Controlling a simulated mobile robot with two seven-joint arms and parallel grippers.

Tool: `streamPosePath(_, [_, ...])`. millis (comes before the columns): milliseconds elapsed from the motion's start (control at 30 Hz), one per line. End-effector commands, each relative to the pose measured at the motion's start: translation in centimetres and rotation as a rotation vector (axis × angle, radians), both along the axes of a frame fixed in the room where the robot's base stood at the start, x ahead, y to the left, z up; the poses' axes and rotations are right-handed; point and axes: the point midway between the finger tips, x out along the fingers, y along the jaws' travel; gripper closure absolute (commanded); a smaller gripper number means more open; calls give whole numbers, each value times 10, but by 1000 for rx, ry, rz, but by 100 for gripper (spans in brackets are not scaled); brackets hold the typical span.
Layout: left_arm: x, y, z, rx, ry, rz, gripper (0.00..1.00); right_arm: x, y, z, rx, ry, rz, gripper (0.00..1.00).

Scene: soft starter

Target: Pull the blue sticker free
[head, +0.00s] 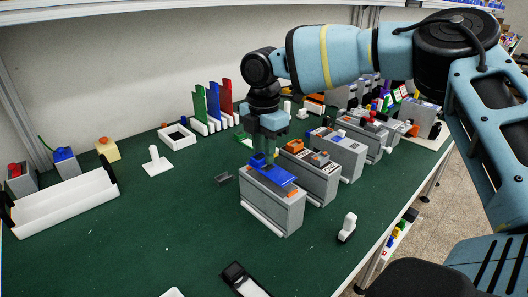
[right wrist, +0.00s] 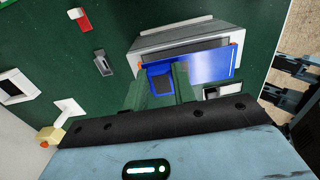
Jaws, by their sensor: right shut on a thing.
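The blue sticker (head: 278,178) is a flat blue piece over the top of the nearest grey box (head: 272,205). In the right wrist view the sticker (right wrist: 210,66) spreads across the face of the grey box (right wrist: 190,38), running toward its right end. My right gripper (head: 264,160) points down from above onto the sticker. In the right wrist view its two green fingers (right wrist: 161,84) are closed on the sticker's near left part, where a dark patch shows between them. I cannot tell whether the sticker still touches the box all along. My left gripper is out of view.
More grey boxes (head: 335,152) stand in a row behind and to the right. A white tray (head: 65,203) lies at the left, and green, blue and red upright panels (head: 212,105) stand at the back. The green tabletop (head: 150,235) is clear at front left.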

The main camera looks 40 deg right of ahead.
Motion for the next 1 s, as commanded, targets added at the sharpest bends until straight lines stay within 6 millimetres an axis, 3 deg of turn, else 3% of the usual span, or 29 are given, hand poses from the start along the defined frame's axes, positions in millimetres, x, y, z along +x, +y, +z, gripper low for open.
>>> streamPosePath(433, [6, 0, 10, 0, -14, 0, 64, 0, 0, 24, -1, -1, -1, 96])
streamPosePath(1000, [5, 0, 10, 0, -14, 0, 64, 0, 0, 24, 0, 0, -1, 96])
